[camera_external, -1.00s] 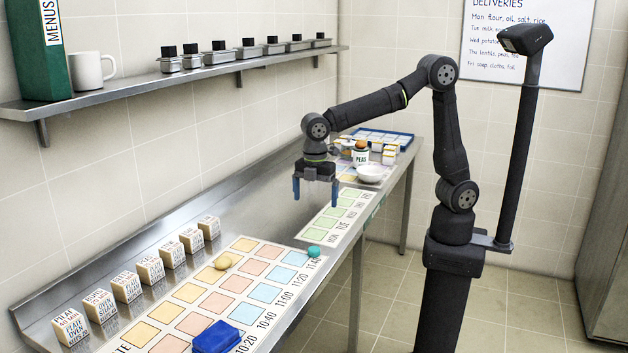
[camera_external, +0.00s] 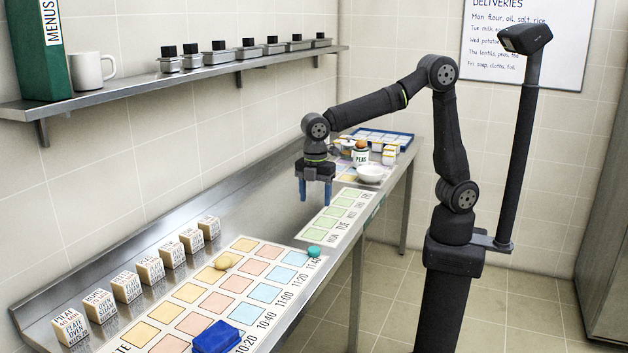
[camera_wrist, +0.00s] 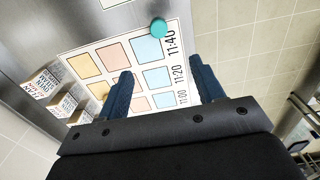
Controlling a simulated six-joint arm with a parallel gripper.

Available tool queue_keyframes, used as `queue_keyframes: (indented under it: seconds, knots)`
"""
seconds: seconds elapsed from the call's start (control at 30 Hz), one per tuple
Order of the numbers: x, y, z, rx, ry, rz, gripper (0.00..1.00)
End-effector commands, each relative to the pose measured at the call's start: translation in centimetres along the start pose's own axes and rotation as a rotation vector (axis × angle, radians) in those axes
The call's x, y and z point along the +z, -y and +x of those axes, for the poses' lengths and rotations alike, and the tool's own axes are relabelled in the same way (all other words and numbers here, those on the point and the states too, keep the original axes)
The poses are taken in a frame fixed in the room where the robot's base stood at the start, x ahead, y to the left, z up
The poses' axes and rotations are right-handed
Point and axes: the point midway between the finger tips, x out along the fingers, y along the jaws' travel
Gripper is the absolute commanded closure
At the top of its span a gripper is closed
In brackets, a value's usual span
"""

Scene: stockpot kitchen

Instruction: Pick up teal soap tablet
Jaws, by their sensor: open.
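The teal soap tablet (camera_external: 314,251) is a small round piece at the far right corner of the large time chart on the steel counter. In the wrist view the tablet (camera_wrist: 158,28) lies at the chart's corner by the 11:40 label, beyond my fingertips and roughly midway between their lines. My gripper (camera_external: 314,190) has blue fingers pointing down and hangs above the counter, higher than the tablet and apart from it. In the wrist view my gripper (camera_wrist: 158,80) has its fingers spread with nothing between them.
On the time chart (camera_external: 236,290) are a yellow lump (camera_external: 223,262) and a blue block (camera_external: 218,338). Several labelled cubes (camera_external: 151,270) line the wall side. A jar (camera_external: 360,155), a white bowl (camera_external: 371,174) and a blue tray (camera_external: 405,138) stand at the far end. A shelf (camera_external: 120,94) juts out above.

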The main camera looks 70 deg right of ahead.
Motion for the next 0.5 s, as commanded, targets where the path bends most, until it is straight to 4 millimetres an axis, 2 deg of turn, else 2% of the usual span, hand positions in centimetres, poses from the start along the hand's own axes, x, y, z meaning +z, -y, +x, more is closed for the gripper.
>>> queue_keyframes:
  seconds: [0.33,0.5]
  knots:
    - [0.1,-0.8,1.0,-0.003,0.001,0.061,0.39]
    - [0.2,-0.8,4.0,-0.006,0.003,0.061,0.39]
